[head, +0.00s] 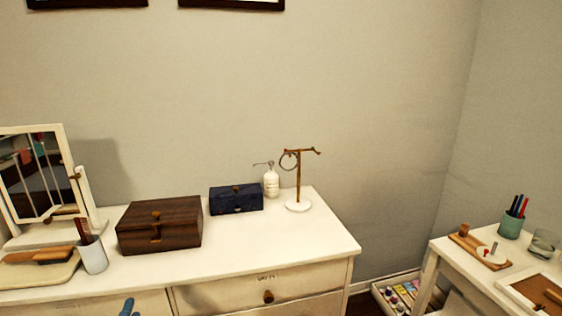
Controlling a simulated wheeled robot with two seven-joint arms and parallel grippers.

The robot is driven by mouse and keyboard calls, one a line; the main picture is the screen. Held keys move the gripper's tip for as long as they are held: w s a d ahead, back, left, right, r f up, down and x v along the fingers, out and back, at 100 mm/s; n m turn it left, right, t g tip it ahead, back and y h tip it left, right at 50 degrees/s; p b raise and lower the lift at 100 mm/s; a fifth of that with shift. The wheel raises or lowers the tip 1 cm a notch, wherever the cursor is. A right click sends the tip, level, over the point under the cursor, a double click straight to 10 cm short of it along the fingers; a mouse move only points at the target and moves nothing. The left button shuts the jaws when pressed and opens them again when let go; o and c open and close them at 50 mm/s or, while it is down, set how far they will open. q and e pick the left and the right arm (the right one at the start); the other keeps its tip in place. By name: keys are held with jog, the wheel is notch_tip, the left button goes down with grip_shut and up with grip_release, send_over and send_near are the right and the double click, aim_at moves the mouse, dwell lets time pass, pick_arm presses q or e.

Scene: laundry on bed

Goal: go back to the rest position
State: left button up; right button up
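Only a small blue tip of my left gripper (127,307) shows, at the bottom edge of the head view. It is in front of the drawer fronts of the white dresser (318,247). The rest of it is cut off by the frame, so I cannot tell whether it is open or shut, or whether it holds anything. My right gripper is not in view.
On the dresser stand a mirror (32,180), a white cup (92,256), a brown box (160,226), a dark blue box (236,199), a white pump bottle (271,183) and a jewellery stand (298,180). A white side table (455,260) stands at right, with a low tray (385,300) beside it.

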pick_arm(q)
jog(key=s+d+f+n+g+h, duration=0.1)
jog(key=s+d+f+n+g, duration=0.2)
jog(key=f, duration=0.6)
jog(key=s+f+n+g, duration=0.15)
jog(key=s+f, duration=0.25)
jog(key=f, duration=0.5)
jog(key=s+d+f+n+g+h, duration=0.15)
jog(key=s+f+g, duration=0.25)
jog(key=f, duration=0.5)
jog(key=s+d+f+n+g, duration=0.2)
jog(key=s+f, duration=0.2)
jog(key=s, duration=0.4)
jog(key=s+d+f+n+g+h, duration=0.1)
jog(key=s+d+f+n+g, duration=0.1)
jog(key=s+f, duration=0.3)
jog(key=s+d+f+n+g, duration=0.2)
jog(key=s+d+f+g, duration=0.1)
jog(key=s, duration=0.9)
jog(key=shift+s+d+f+h, duration=0.4)
jog(key=shift+d+f, duration=0.1)
jog(key=shift+f, duration=0.3)
jog(key=shift+g, duration=0.25)
